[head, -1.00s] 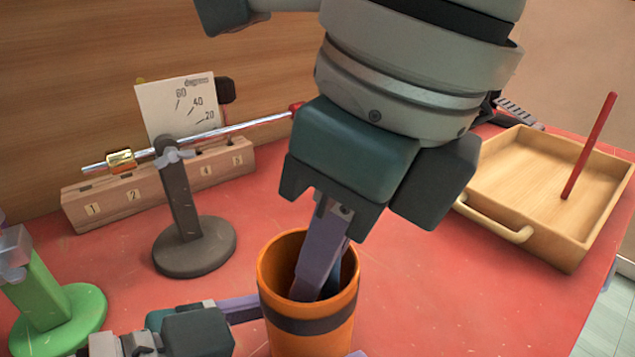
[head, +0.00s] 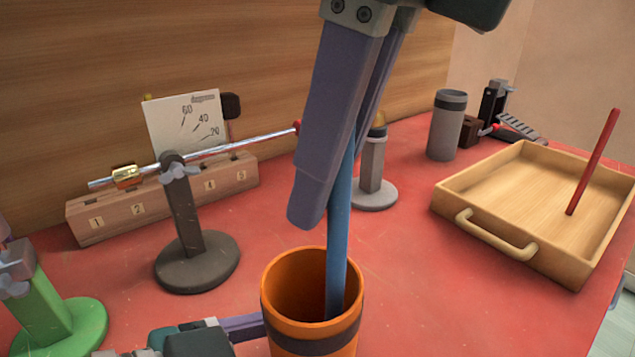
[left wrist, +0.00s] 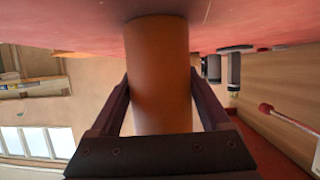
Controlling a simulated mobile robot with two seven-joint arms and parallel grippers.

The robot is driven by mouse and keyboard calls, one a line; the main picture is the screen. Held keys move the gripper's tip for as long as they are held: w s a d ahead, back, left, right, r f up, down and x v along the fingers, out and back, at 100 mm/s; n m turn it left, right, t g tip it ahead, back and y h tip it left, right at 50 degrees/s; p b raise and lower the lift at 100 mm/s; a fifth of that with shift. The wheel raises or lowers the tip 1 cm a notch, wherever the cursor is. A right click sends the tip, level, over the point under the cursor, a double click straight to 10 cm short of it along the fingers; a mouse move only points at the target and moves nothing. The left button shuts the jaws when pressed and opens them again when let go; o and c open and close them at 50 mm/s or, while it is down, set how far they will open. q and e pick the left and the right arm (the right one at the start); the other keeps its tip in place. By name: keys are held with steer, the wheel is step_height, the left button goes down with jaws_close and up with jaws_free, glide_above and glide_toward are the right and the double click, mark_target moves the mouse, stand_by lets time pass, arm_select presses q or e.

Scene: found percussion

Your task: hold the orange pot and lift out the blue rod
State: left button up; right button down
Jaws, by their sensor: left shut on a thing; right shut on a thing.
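The orange pot (head: 312,335) with a dark band stands upright at the bottom middle of the head view. My left gripper (head: 245,328) comes in from the left at the pot; in the left wrist view its two fingers (left wrist: 160,95) are shut on the pot's sides. The blue rod (head: 338,240) stands nearly upright, its lower end inside the pot. My right gripper (head: 335,150) is above the pot, shut on the upper part of the rod. The rod's top is hidden by the fingers, and its bottom end is hidden in the pot.
A wooden tray (head: 487,240) with a red rod (head: 592,162) is at the right. A dark stand (head: 188,220) bearing a silver bar is left of the pot. A grey post (head: 372,172) and grey canister (head: 446,125) stand behind. A green stand (head: 50,310) is at lower left.

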step_height(320, 180, up, 10)
steer(key=shift+f, duration=0.2)
arm_select(q)
steer(key=o, duration=1.4)
